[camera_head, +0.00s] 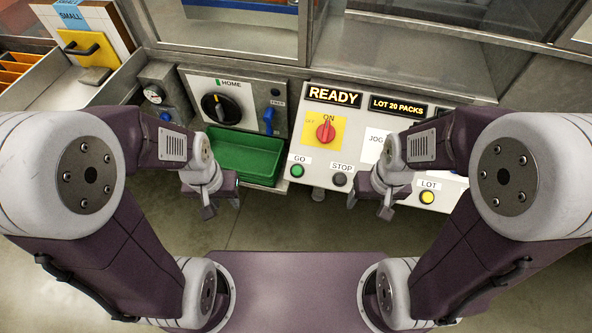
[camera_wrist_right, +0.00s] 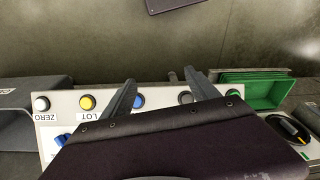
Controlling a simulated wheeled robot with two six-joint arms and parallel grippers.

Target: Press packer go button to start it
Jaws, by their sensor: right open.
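The green GO button (camera_head: 297,171) sits at the lower left of the white packer panel (camera_head: 310,150), under its GO label. The dark STOP button (camera_head: 339,179) is to its right. My left gripper (camera_head: 222,207) is open and empty, left of the GO button and in front of the green tray. My right gripper (camera_head: 384,212) is in front of the panel, right of STOP. In the right wrist view its two fingers (camera_wrist_right: 160,92) are spread with nothing between them, and the panel lies beyond.
The panel also carries a red rotary switch (camera_head: 326,131), a yellow LOT button (camera_head: 427,197) and a lit READY display (camera_head: 333,96). A green tray (camera_head: 270,180) is left of the panel, below a HOME knob (camera_head: 221,108). The floor in front is clear.

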